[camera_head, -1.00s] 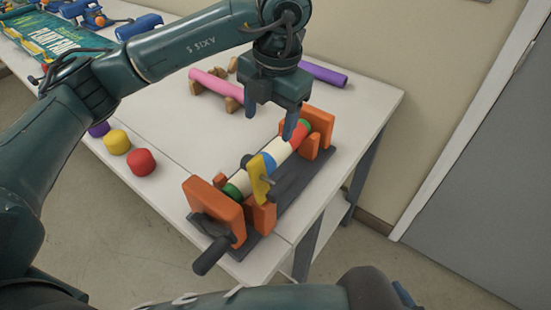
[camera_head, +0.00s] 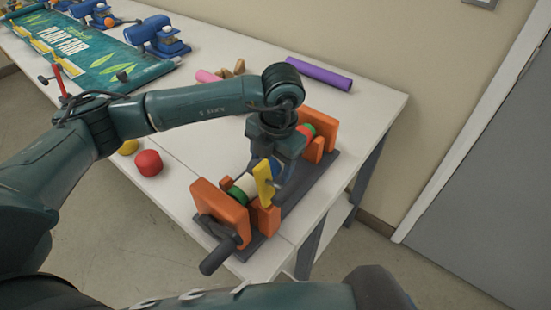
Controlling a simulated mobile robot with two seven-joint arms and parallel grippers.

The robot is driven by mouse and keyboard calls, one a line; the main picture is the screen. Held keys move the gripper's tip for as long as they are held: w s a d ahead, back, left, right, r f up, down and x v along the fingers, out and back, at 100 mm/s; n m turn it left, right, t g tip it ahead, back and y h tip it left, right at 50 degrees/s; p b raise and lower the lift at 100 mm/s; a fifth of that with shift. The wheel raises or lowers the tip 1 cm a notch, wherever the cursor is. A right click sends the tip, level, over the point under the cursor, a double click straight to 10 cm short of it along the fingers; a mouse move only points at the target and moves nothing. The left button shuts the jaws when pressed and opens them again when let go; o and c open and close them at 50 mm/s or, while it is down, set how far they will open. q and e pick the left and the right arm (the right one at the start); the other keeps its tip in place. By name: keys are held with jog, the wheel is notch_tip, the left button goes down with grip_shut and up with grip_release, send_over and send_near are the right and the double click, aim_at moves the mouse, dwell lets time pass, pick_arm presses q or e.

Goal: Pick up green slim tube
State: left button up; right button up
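I see no separate slim green tube. Green shows only as bands at the near end (camera_head: 238,194) and far end (camera_head: 309,129) of the roller in the orange-ended laminator rig (camera_head: 220,205). My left gripper (camera_head: 275,172) points down over the middle of this roller, close to the yellow lever (camera_head: 264,183). It hides much of the roller, and its fingers are partly lost against the rig, so I cannot tell their gap or whether they touch it. Of my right arm, only links show along the bottom edge; its gripper is out of view.
A purple tube (camera_head: 319,74) lies at the table's back edge. A pink tube (camera_head: 208,77) is partly hidden behind my arm. A red knob (camera_head: 149,163) and a yellow one (camera_head: 128,147) are at the front edge. A green banner (camera_head: 85,50) lies far left. A dark crank handle (camera_head: 219,256) juts out in front.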

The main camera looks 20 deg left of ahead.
pick_arm(q)
jog(key=c, duration=1)
jog(key=shift+c, duration=0.6)
jog(key=shift+r, duration=0.15)
